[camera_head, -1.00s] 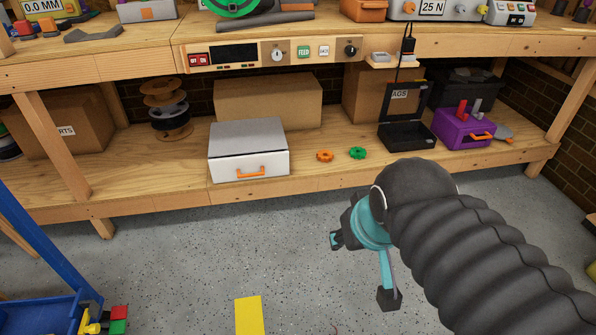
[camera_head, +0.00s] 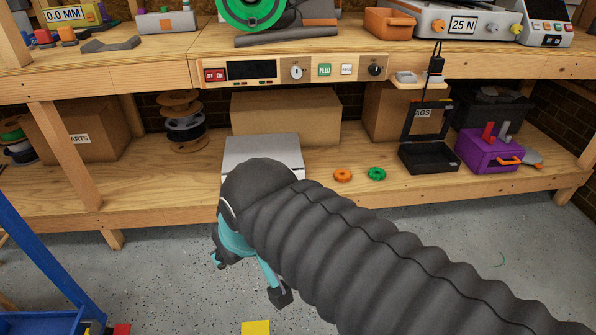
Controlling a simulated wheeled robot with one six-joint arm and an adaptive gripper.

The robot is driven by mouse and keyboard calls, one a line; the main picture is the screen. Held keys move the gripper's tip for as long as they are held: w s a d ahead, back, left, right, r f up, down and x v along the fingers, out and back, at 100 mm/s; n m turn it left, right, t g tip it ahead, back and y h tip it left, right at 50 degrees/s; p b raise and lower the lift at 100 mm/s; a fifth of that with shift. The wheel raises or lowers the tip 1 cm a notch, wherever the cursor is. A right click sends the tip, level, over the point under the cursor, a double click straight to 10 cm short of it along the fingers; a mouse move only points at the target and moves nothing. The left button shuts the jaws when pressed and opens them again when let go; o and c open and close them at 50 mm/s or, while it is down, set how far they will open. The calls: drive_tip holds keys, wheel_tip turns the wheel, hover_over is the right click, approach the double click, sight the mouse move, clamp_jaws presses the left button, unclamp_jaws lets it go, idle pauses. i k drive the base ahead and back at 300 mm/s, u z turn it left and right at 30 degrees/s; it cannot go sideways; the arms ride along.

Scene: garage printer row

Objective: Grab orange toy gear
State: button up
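The orange toy gear (camera_head: 343,176) lies flat on the lower wooden shelf. A green gear (camera_head: 376,174) lies just to its right, a small gap apart. My gripper (camera_head: 247,277) is in front of the shelf, lower left of the orange gear and well apart from it. Its two fingers are spread wide with nothing between them.
A black open case (camera_head: 428,158) and a purple box (camera_head: 487,152) stand right of the gears. A cardboard box (camera_head: 285,118) stands behind. The workbench top (camera_head: 330,48) overhangs the shelf. Blue frame parts (camera_head: 45,255) stand at the left.

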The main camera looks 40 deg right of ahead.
sight(341, 175)
drive_tip(key=u, duration=0.25)
drive_tip(key=i, duration=0.75)
drive_tip(key=z, duration=0.8)
drive_tip(key=i, duration=0.6)
drive_tip(key=z, duration=0.7)
